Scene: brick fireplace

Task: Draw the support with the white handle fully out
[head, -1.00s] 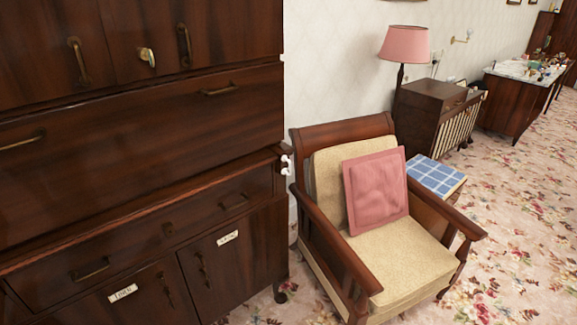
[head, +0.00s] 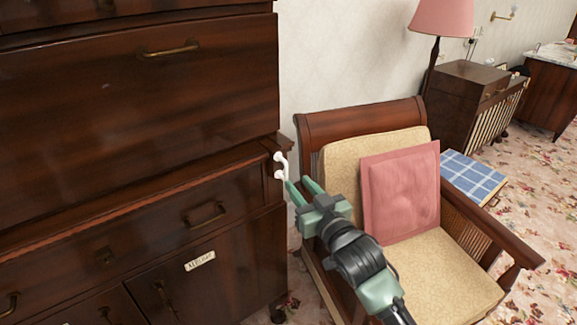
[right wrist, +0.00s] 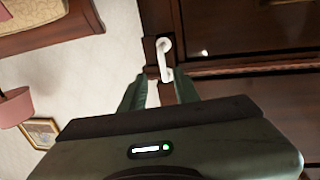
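The white handle (head: 281,166) is a small curved pull on the front end of a narrow dark wooden support (head: 271,147) at the right edge of the cabinet, just under its large closed front. My right gripper (head: 298,187) is open, its two green fingers pointing at the handle from the front right. In the right wrist view the white handle (right wrist: 164,58) lies just ahead of and between the open fingertips (right wrist: 158,92). I cannot tell whether a finger touches it. The support looks pushed in, nearly flush with the cabinet. My left gripper is not in view.
An armchair (head: 460,265) with a pink cushion (head: 400,190) stands close right of the cabinet, below and behind my right arm. Cabinet drawers (head: 150,215) with brass pulls fill the left. A pink lamp (head: 441,17) and a blue checked stool (head: 472,176) are farther back.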

